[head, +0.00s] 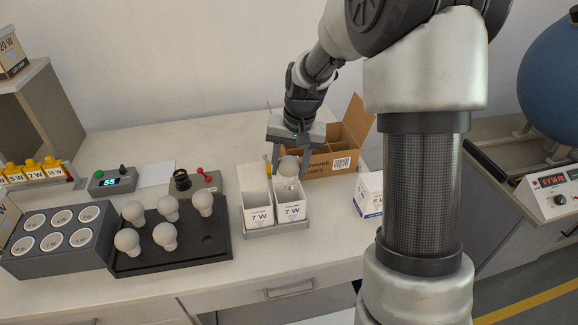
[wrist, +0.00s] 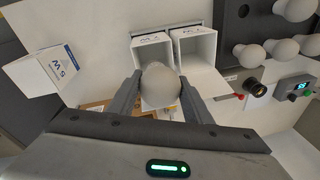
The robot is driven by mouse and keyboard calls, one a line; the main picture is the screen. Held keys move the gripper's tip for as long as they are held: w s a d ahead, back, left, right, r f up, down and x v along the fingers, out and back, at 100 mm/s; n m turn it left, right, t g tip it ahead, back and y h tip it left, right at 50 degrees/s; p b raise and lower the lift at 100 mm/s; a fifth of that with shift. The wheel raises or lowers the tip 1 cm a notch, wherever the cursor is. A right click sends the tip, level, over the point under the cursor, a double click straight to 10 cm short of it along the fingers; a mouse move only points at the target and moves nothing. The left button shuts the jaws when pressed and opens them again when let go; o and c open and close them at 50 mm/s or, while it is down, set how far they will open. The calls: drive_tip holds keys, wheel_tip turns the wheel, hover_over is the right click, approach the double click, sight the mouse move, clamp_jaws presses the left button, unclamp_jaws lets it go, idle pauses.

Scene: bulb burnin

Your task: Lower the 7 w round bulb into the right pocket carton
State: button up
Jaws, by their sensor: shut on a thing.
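My gripper (head: 289,163) is shut on a white round bulb (head: 289,168), a finger on each side of its globe. The bulb hangs roughly upright, base down, over the right pocket carton (head: 291,211), near its back part. In the wrist view the bulb (wrist: 160,82) sits between the fingers, just short of the opening of that carton (wrist: 152,52). Whether its base is inside the rim is hard to tell. The left pocket carton (head: 257,216) stands close beside it, open and apparently empty. Both cartons are white and marked 7 W.
An open cardboard box (head: 340,150) with dividers stands behind the cartons. A white 5 W box (head: 368,195) is to the right. A black tray (head: 218,246) with several bulbs lies left, beyond it a grey block (head: 60,262) with round holes. A tester with a red lever (head: 199,181) stands behind.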

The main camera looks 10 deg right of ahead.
sight(289, 182)
drive_tip(key=shift+f+b, duration=2)
drive_tip(key=shift+f, duration=0.85)
drive_tip(key=o, duration=1.1)
drive_tip(key=shift+r, duration=0.1)
drive_tip(key=shift+o, duration=0.2)
wheel_tip(289, 182, up, 17)
drive_tip(key=s+d+p, duration=0.1)
drive_tip(key=s+p, duration=0.1)
drive_tip(key=shift+s+d+r, duration=0.2)
drive_tip(key=shift+d, duration=0.2)
drive_tip(key=s+r+n+t+p, duration=0.1)
drive_tip(key=s+r+p, duration=0.2)
drive_tip(key=s, duration=0.4)
drive_tip(key=s+a+r+n+t+p, duration=0.1)
drive_tip(key=s+r+p, duration=0.2)
drive_tip(key=s+r, duration=0.2)
drive_tip(key=s+r+n+t+h+p, duration=0.1)
drive_tip(key=s+r+t+p, duration=0.1)
drive_tip(key=s, duration=0.8)
wheel_tip(289, 182, up, 3)
drive_tip(key=shift+s+a+f+n+p, duration=0.1)
drive_tip(key=shift+s+a+n+p, duration=0.25)
drive_tip(key=shift+p, duration=0.2)
